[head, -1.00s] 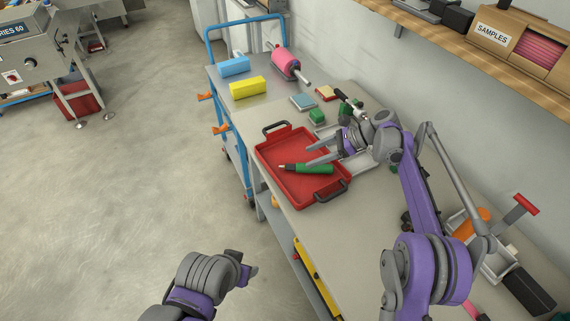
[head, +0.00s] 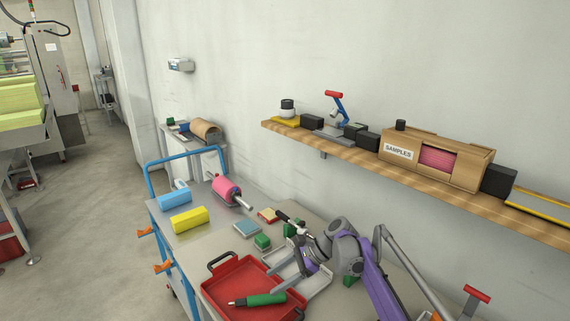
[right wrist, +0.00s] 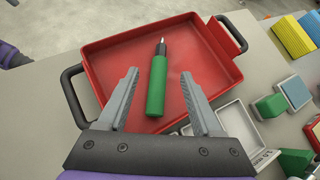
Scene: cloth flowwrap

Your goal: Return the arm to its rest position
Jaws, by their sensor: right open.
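My right gripper (head: 281,269) is open and empty above the right side of the red tray (head: 222,293). In the right wrist view its two fingers (right wrist: 159,100) stand apart over the tray's near edge. A green-handled tool (head: 266,299) with a pale tip lies inside the tray. The tool also shows in the right wrist view (right wrist: 157,90), beyond and between the fingertips, with no finger touching it that I can see. My left gripper is out of the head view.
A blue block (head: 174,201), a yellow block (head: 189,220) and a pink roll (head: 226,188) stand at the cart's far end. A small green block (head: 262,242) sits near the tray. A wooden shelf (head: 350,154) with a samples box (head: 440,160) runs along the wall above.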

